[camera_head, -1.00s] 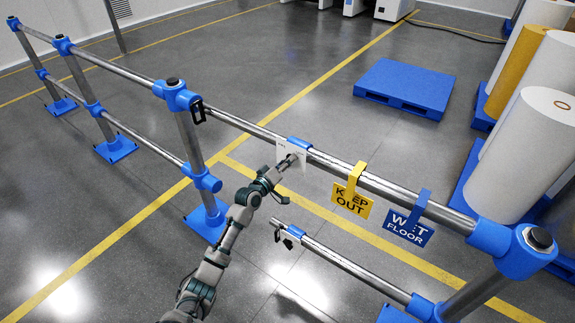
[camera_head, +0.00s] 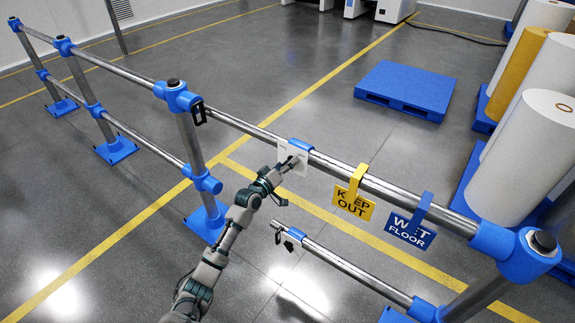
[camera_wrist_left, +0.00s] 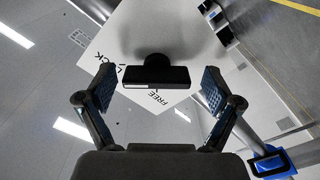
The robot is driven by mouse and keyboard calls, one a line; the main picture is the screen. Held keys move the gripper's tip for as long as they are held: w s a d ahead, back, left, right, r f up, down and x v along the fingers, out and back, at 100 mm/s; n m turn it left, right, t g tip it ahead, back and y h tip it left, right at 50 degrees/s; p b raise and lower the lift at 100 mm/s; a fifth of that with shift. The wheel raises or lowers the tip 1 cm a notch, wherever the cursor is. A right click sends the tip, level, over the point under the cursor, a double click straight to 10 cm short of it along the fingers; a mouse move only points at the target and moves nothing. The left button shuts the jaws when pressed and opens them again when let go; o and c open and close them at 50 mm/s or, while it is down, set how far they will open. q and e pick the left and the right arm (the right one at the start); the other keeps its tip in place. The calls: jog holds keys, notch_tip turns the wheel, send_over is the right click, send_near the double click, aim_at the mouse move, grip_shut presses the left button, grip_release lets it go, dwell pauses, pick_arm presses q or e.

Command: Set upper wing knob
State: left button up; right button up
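The upper wing knob (camera_wrist_left: 153,72) is a black bar on a short round stem. It stands on a white plate (camera_wrist_left: 125,35) printed with FREE and LOCK, the bar lying nearly level in the left wrist view. The white plate (camera_head: 294,157) hangs at a blue collar (camera_head: 301,144) on the upper rail. In the head view the knob is hidden by my left gripper (camera_head: 291,164). In the left wrist view the gripper (camera_wrist_left: 158,90) is open, one finger on each side of the knob, with gaps to it. My right gripper is not in view.
A yellow KEEP OUT sign (camera_head: 353,201) and a blue WET FLOOR sign (camera_head: 410,231) hang on the upper rail (camera_head: 235,122) to the right. The lower rail (camera_head: 350,266) ends below the plate, with a black fitting (camera_head: 288,245). A blue pallet (camera_head: 408,85) lies behind.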

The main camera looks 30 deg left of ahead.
pick_arm(q)
jog(key=shift+a+f, duration=0.1)
jog(key=s+a, duration=0.1)
jog(key=s, duration=1.1)
jog(key=shift+f, duration=0.15)
